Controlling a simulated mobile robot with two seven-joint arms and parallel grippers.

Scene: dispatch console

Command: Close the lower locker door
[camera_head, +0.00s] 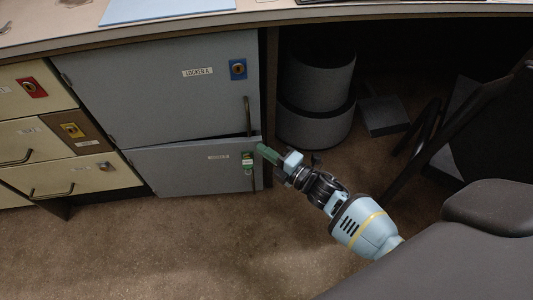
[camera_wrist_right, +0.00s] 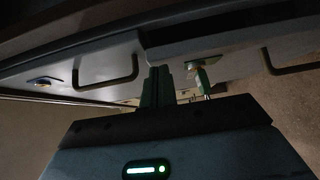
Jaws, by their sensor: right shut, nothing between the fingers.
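The lower locker door (camera_head: 185,172) is a grey-blue panel beneath the upper locker door (camera_head: 165,90). A thin dark gap shows along its top, so it seems slightly ajar, though how far is hard to tell. A green lock (camera_head: 248,158) with a hanging tag sits near its right edge; the green tag also shows in the wrist view (camera_wrist_right: 203,80). My right gripper (camera_head: 266,152) is shut and empty, its green fingertips at the door's upper right edge. Contact is unclear. The fingers also show in the wrist view (camera_wrist_right: 158,88). My left gripper is out of view.
Cream drawers (camera_head: 60,145) stand left of the lockers. Round grey bins (camera_head: 315,100) stand under the desk to the right. A dark chair (camera_head: 480,140) fills the right side. The carpet (camera_head: 190,240) in front is clear.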

